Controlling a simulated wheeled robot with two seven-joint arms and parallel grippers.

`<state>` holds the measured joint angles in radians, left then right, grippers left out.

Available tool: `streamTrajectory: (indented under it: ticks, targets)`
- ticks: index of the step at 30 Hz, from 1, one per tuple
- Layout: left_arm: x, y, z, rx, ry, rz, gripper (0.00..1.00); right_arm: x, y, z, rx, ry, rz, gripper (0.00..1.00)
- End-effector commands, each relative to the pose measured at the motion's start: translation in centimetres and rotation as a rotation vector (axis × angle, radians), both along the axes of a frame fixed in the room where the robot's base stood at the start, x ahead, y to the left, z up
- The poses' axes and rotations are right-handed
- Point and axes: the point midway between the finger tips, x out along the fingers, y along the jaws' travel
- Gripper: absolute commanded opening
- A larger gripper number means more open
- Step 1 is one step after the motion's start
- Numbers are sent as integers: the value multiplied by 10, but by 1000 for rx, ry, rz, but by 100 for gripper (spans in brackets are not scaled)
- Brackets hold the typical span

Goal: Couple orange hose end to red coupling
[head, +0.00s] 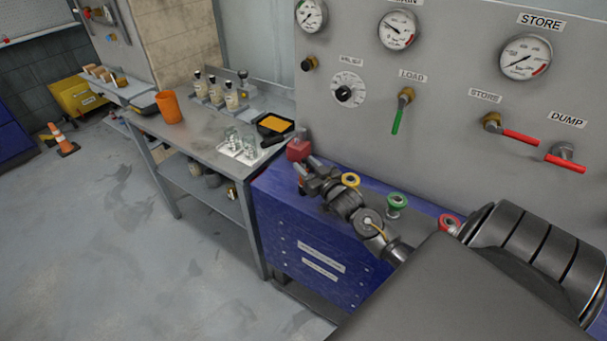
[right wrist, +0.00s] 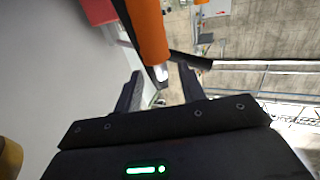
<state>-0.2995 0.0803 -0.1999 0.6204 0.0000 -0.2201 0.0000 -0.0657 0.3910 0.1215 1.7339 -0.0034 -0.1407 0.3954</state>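The red coupling (head: 448,222) is the rightmost of the ringed couplings on the blue cabinet's top, close to my right arm. My right gripper (head: 311,178) is at the left end of that top, just in front of a red block (head: 298,150). In the right wrist view, the orange hose end (right wrist: 147,30), with a silver and dark tip, reaches down between the fingertips (right wrist: 160,78). The fingers stand apart with gaps beside the tip, so the gripper looks open around it. In the head view the hose end is mostly hidden by the gripper. My left gripper is out of view.
A yellow coupling (head: 351,181) and a green coupling (head: 397,201) stand between my right gripper and the red coupling. The gauge panel (head: 450,110) with levers rises behind. A steel bench (head: 190,135) with bottles, jars and an orange cup adjoins at left.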

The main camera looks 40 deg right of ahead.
Motion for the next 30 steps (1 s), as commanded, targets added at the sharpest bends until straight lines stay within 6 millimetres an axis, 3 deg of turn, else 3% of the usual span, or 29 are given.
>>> streamTrajectory:
  ticks: [4,12,21,30]
  targets:
    - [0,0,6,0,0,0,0,15,-1,1,1,0,0,40]
    - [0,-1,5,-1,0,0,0,17,-1,-1,0,0,0,39]
    - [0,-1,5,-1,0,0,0,17,-1,-1,0,1,0,0]
    - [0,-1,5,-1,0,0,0,17,-1,0,0,-2,0,0]
